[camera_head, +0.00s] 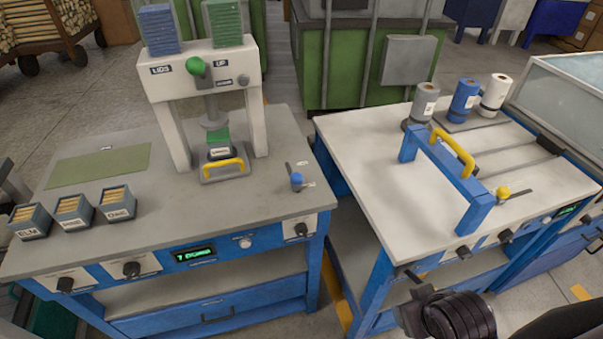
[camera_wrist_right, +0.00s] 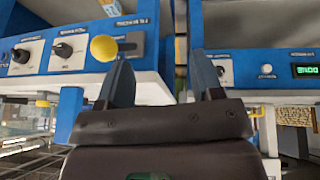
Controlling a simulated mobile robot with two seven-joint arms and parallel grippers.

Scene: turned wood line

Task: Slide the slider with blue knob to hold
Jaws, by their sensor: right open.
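The slider's blue knob (camera_head: 297,181) stands on the right front part of the left bench top, in a short dark slot with small labels beside it. The label words are too small to read. My right arm comes in at the lower right of the head view, in front of the right bench and well away from the blue knob. In the right wrist view my right gripper (camera_wrist_right: 162,78) has its two fingers apart with nothing between them. The blue knob does not show in that view. My left gripper is not in view.
A press (camera_head: 210,95) with a yellow handle stands behind the blue knob. Labelled boxes (camera_head: 73,210) stand at left. The right bench (camera_head: 375,165) carries a blue frame (camera_head: 450,170) and a yellow knob (camera_head: 503,193), also in the wrist view (camera_wrist_right: 104,48). A gap separates the benches.

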